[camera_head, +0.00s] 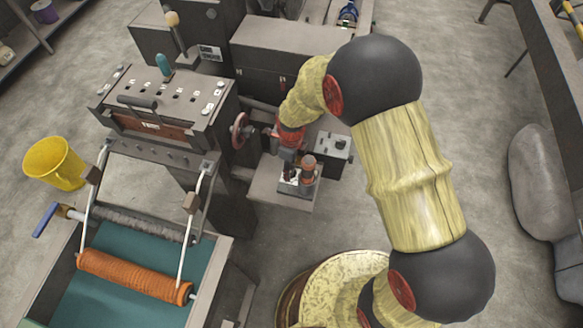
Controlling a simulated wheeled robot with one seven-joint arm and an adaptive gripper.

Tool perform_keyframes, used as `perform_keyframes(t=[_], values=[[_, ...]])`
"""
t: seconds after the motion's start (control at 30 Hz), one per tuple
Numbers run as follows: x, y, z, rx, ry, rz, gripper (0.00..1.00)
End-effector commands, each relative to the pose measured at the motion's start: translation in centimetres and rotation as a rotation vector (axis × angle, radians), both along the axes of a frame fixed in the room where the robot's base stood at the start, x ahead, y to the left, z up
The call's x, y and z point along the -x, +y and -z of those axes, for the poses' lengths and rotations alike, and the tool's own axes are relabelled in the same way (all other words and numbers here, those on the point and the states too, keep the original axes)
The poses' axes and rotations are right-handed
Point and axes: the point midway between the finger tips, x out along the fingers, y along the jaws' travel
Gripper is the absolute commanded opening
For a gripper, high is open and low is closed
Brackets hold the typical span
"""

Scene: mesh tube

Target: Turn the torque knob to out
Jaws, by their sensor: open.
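My gripper (290,160) is small in the head view and points down at the end of my yellow, red and black arm. Its fingers are hard to make out. It is over a small metal fitting (297,188) on a grey shelf. A rounded reddish-brown knob (308,162) stands at the right side of this fitting, close beside the gripper. I cannot tell whether they touch. A grey box (335,158) with a small dark knob on top (341,142) is just to the right. No label shows which of these is the torque knob, and its setting cannot be read.
A red handwheel (240,130) is left of the gripper, beside a grey control panel (170,95) with several switches. A frame with an orange roller (135,276) over teal sheeting is at lower left. A yellow bucket (54,163) stands at left. Floor right of the shelf is clear.

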Motion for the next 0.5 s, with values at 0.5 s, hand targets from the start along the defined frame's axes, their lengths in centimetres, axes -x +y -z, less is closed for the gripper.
perform_keyframes(t=[0.5], values=[[-0.04, 0.00, 0.29, 0.000, 0.000, 0.000, 0.36]])
